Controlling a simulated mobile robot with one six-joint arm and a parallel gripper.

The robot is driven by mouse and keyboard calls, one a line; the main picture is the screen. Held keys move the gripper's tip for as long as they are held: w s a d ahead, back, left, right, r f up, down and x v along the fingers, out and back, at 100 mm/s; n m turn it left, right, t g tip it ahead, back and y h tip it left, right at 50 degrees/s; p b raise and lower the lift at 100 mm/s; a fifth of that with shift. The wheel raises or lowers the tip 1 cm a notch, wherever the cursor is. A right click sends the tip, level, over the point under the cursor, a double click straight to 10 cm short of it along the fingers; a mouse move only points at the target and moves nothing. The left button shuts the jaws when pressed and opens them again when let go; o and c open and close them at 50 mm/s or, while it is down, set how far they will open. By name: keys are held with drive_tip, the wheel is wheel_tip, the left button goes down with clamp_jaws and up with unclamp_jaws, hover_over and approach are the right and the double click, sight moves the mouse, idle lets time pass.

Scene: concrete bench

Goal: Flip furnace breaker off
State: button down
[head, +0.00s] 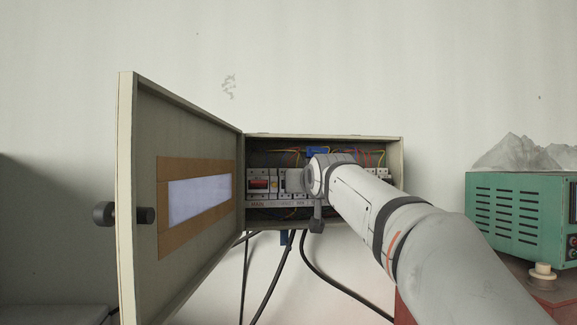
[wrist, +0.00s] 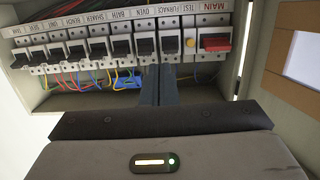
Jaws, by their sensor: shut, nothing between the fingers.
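The furnace breaker (wrist: 171,46) is a white module with a black toggle, beside the yellow test button in the wrist view. Its label reads FURNACE. My gripper (wrist: 160,68) is shut and empty. Its fingertips are close to the lower edges, as pictured, of the furnace breaker and the oven breaker (wrist: 146,47). I cannot tell whether they touch. In the head view my arm and wrist cover much of the breaker row, and the furnace breaker cannot be made out clearly.
The red main switch (wrist: 215,44) and yellow test button (wrist: 190,42) are at one end of the row; several more breakers fill the other. The panel door (head: 128,200) stands open at left. Wires run inside the box (head: 396,150). A green instrument (head: 515,210) stands at right.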

drive_tip(key=shift+t+y, duration=0.5)
drive_tip(key=shift+t, duration=0.1)
drive_tip(key=r, duration=0.1)
drive_tip(key=a+r, duration=0.1)
drive_tip(key=r, duration=0.1)
drive_tip(key=w+r, duration=0.1)
drive_tip(key=r, duration=0.1)
drive_tip(key=shift+a+r, duration=0.25)
drive_tip(key=shift+a, duration=0.05)
drive_tip(key=shift+w, duration=0.1)
drive_tip(key=p+x, duration=0.6)
drive_tip(key=x, duration=0.4)
drive_tip(key=shift+w+r, duration=0.15)
drive_tip(key=shift+r, duration=0.05)
drive_tip(key=shift+s+d+f+b, duration=0.1)
drive_tip(key=shift+s+f+b, duration=0.25)
drive_tip(key=shift+f, duration=0.7)
drive_tip(key=shift+s+d+f+b, duration=0.1)
drive_tip(key=shift+s+f, duration=0.4)
drive_tip(key=shift+f, duration=0.55)
drive_tip(key=shift+s, duration=0.1)
